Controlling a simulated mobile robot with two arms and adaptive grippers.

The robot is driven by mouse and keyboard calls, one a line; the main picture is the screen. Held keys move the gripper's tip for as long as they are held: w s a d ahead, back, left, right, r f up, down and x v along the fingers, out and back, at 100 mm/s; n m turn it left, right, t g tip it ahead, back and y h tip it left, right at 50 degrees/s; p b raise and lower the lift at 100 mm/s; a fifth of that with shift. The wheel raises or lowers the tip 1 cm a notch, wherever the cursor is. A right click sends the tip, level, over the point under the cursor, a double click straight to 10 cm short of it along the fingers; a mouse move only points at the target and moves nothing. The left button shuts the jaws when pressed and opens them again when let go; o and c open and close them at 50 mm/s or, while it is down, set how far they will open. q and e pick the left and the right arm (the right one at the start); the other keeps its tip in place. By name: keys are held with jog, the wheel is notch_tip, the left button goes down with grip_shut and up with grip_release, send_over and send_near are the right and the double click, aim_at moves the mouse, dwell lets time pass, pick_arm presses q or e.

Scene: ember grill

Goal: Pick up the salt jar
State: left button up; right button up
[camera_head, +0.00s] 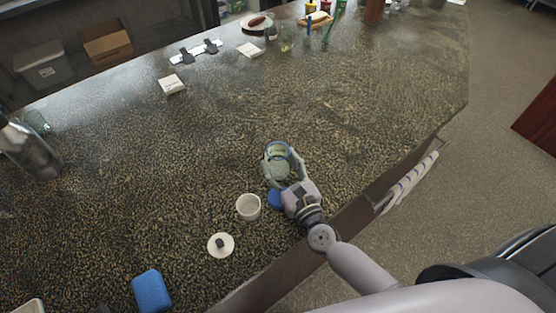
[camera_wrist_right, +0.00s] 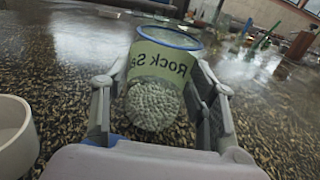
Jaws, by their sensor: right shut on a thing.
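The salt jar (camera_head: 277,162) is a clear jar with a blue rim, white grains inside and a green label reading "Rock Sa...", seen mirrored in the wrist view (camera_wrist_right: 160,80). My right gripper (camera_head: 284,174) is shut on the jar, with one finger on each side; its fingers also flank the jar in the wrist view (camera_wrist_right: 157,100). The jar looks tilted in the wrist view. I cannot tell whether it touches the counter. My left gripper is not in view.
A white cup (camera_head: 248,207) stands left of my right gripper, near a blue round object (camera_head: 276,198). A white lid with a dark knob (camera_head: 220,245) and a blue block (camera_head: 151,291) lie nearer the front. A bottle (camera_head: 28,148) is far left. The counter's middle is clear.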

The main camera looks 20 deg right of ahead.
jog(key=c, duration=0.7)
